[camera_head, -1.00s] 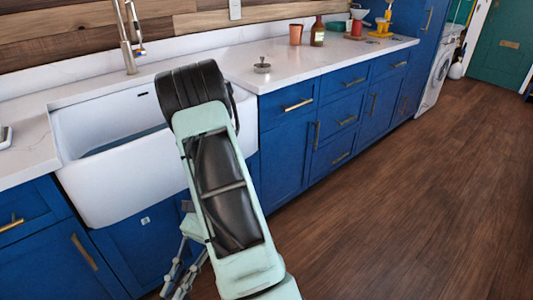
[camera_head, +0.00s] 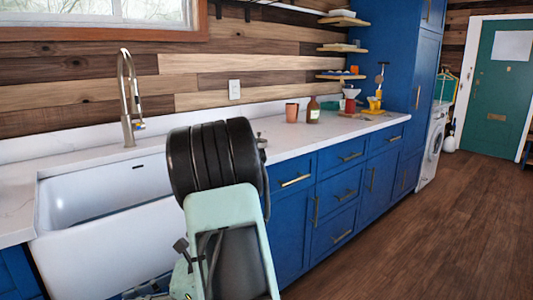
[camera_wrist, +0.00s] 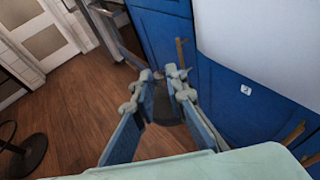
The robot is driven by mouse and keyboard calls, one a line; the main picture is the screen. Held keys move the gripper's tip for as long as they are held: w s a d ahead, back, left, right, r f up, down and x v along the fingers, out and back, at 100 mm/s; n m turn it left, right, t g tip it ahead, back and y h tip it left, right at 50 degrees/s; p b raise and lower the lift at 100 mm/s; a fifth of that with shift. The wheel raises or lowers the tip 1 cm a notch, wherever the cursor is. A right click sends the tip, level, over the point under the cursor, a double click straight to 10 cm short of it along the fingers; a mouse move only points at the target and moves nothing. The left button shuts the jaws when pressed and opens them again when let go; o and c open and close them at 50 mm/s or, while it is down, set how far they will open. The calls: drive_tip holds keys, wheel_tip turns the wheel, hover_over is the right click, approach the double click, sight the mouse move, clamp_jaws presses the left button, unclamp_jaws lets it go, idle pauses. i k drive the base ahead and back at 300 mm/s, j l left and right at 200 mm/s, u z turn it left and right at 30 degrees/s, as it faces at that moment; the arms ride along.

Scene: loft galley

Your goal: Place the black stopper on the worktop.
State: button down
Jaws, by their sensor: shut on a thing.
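My gripper (camera_wrist: 165,78) shows in the wrist view with its two fingers close together. A dark piece, seemingly the black stopper (camera_wrist: 168,108), shows between them, partly hidden by the fingers. The gripper is in front of the blue cabinets, below the white sink front and over the wooden floor. In the head view my arm hides most of the gripper, and I cannot make out the stopper there. The white worktop (camera_head: 290,140) runs along the wall on both sides of the sink (camera_head: 100,190).
A metal faucet (camera_head: 128,95) stands behind the sink. A copper cup (camera_head: 291,112) and a brown bottle (camera_head: 313,110) stand on the worktop, with a red-and-white dripper (camera_head: 350,100) and a yellow item (camera_head: 375,103) farther right. The worktop's front strip right of my arm is clear.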

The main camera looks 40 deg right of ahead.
sight(289, 139)
drive_tip(key=l, duration=0.5)
drive_tip(key=i+l+z, duration=0.1)
drive_tip(key=l, duration=0.4)
drive_tip(key=i+l, duration=0.15)
drive_tip(key=l, duration=0.3)
drive_tip(key=l+z, duration=0.1)
drive_tip(key=l, duration=0.4)
drive_tip(key=i, duration=0.05)
